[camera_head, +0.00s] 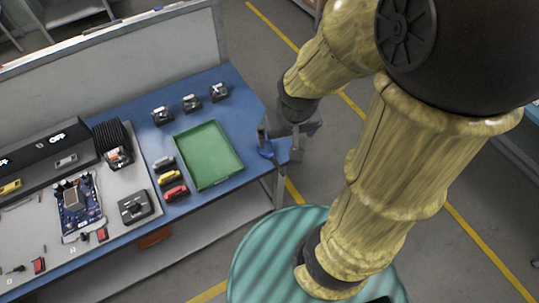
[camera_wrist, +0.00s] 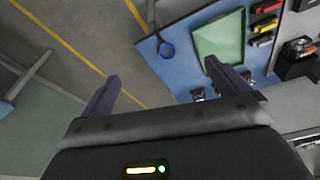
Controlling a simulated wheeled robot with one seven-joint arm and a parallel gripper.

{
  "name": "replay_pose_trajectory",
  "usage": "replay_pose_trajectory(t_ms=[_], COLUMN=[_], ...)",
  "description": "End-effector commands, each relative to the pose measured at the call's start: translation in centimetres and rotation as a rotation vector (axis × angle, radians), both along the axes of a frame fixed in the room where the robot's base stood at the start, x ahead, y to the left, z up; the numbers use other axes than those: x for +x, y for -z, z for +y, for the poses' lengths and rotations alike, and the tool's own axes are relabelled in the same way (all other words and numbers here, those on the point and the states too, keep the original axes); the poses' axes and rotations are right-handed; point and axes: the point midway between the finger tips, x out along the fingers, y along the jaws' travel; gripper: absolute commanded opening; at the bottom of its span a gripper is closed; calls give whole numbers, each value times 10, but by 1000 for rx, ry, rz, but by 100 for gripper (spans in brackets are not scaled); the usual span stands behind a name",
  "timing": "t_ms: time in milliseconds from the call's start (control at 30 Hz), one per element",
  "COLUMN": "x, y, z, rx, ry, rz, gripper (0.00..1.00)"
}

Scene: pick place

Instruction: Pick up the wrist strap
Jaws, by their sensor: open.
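My gripper (camera_head: 284,142) is beside the strap at that bench end in the head view. In the wrist view its two dark fingers (camera_wrist: 162,72) are spread wide with nothing between them. The strap lies beyond the fingertips, apart from them. The gripper's height above the bench is hard to tell.
A green tray (camera_head: 183,144) lies beside the strap and looks empty. Several small black devices (camera_head: 191,103) stand behind it. Red, yellow and grey pieces (camera_head: 170,178) and a circuit board (camera_head: 77,207) are farther left. A grey panel (camera_head: 150,55) backs the bench. Open floor lies to the right.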

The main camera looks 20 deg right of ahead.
Motion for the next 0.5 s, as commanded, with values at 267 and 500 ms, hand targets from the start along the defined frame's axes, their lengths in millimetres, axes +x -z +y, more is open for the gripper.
replay_pose_trajectory(t_ms=[267, 500], x=[0, 9], y=[0, 12], z=[0, 0], rx=[0, -3], ry=[0, -15], rz=[0, 13], gripper=[100, 61])
